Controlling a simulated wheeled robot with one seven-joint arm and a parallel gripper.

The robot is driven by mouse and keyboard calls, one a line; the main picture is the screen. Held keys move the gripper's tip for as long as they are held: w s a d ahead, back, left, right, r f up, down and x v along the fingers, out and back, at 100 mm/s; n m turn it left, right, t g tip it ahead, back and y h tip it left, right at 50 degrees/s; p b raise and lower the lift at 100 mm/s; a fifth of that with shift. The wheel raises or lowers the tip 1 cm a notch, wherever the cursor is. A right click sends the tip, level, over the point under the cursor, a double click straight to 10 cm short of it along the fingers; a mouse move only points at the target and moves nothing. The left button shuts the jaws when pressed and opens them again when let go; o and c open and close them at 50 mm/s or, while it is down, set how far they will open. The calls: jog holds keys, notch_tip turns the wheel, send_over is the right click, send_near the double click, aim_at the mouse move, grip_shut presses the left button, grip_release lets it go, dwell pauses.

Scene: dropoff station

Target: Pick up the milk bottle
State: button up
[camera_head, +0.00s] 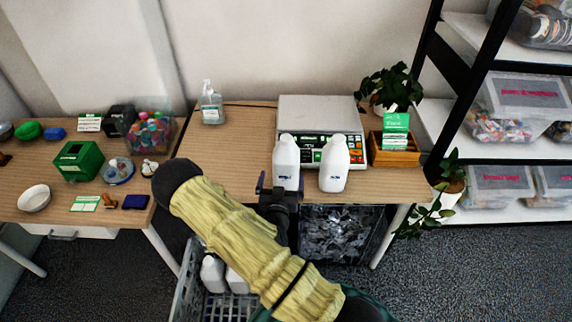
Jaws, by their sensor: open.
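Two white milk bottles stand upright side by side near the front edge of the table, in front of a scale. The left milk bottle (286,160) is directly beyond my gripper; the right milk bottle (334,165) stands a little to its right. My gripper (278,189) is open at the table's front edge, close to the lower part of the left bottle. My arm hides part of the table edge, and I cannot tell whether the fingers touch the bottle.
The scale (318,112) stands behind the bottles. A sanitizer bottle (211,103) is at the back left, and a wooden box (395,157) is at right. A grey crate (187,290) with white bottles sits below. The table (225,150) is clear left of the bottles.

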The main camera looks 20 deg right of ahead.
aim_at(283, 166)
jog(key=x, duration=0.5)
jog(key=shift+p, duration=0.4)
jog(key=shift+w, duration=0.1)
jog(key=shift+d+f+p+x, duration=0.15)
jog(key=shift+p+x, duration=0.3)
jog(key=shift+x, duration=0.85)
jog(key=shift+d+f+p+x, duration=0.15)
jog(key=shift+p+x, duration=0.25)
jog(key=shift+x, duration=0.9)
jog(key=shift+a, duration=0.1)
jog(key=c, duration=0.9)
